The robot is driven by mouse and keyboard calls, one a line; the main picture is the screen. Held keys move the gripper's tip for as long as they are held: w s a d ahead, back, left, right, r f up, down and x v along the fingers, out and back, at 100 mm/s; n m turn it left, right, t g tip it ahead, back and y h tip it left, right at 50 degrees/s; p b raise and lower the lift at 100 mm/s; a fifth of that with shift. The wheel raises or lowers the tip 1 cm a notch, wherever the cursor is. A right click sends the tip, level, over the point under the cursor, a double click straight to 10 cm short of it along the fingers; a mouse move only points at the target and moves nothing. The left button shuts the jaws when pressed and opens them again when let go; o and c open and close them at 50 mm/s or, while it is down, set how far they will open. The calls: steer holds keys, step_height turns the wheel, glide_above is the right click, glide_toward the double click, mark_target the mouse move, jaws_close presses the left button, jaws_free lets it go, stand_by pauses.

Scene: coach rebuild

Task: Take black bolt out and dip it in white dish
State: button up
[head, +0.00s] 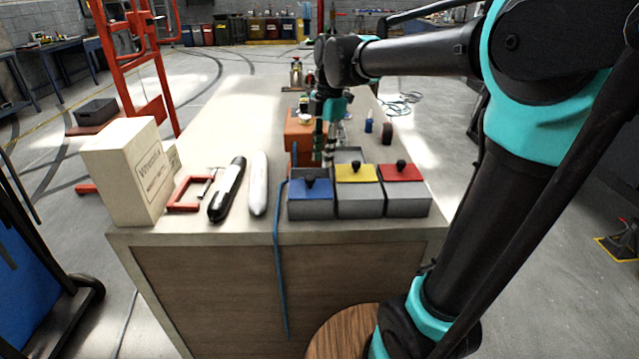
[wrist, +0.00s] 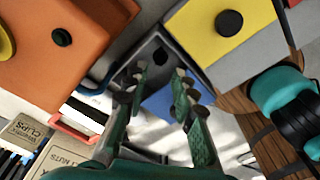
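Boxes with blue (head: 310,189), yellow (head: 356,173) and red (head: 400,173) lids stand at the table's front edge. Left of them lie a white tool (head: 258,183), a black-and-white tool (head: 228,187), a red clamp (head: 184,194) and a carton (head: 128,172). The table's back left is clear.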

mark_target(320, 174)
steer(key=f, duration=0.5)
steer(key=shift+s+a+f, duration=0.2)
steer(key=shift+a+f, duration=0.1)
steer(key=shift+f, duration=0.1)
jaws_close()
